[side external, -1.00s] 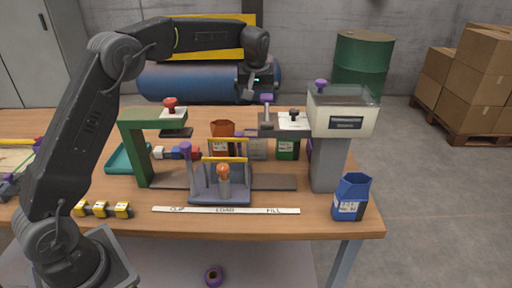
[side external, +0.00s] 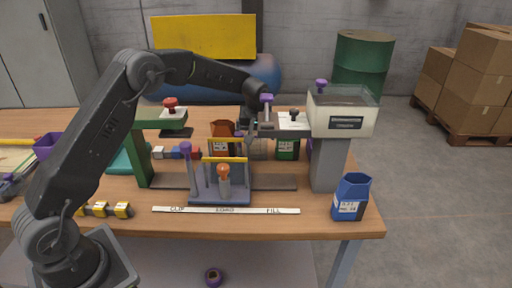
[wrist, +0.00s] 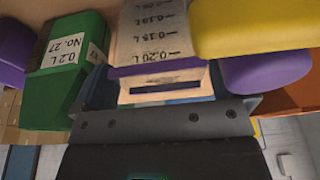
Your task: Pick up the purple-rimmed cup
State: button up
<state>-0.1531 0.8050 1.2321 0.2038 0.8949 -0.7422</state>
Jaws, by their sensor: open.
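The purple-rimmed cup (wrist: 160,35) is clear with litre marks and stands ahead of my gripper in the wrist view, which shows it upside down. Its purple rim faces my gripper. In the side view the cup (side external: 258,150) is partly hidden behind the rack's yellow bar and the filler's arm. My gripper (side external: 248,128) is open and low at the cup's upper left in that picture. Its fingertips are largely hidden there, and I cannot tell whether they touch the cup.
The green sack (side external: 287,149) stands right of the cup and the orange-brown sack (side external: 222,130) left. The rack (side external: 220,197) with yellow bars is in front. The filler (side external: 342,120) rises at the right. A blue sack (side external: 351,197) stands at the table's right corner.

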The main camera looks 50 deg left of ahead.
jog(key=shift+x, duration=1.05)
jog(key=c, duration=0.8)
jog(key=shift+r, duration=0.15)
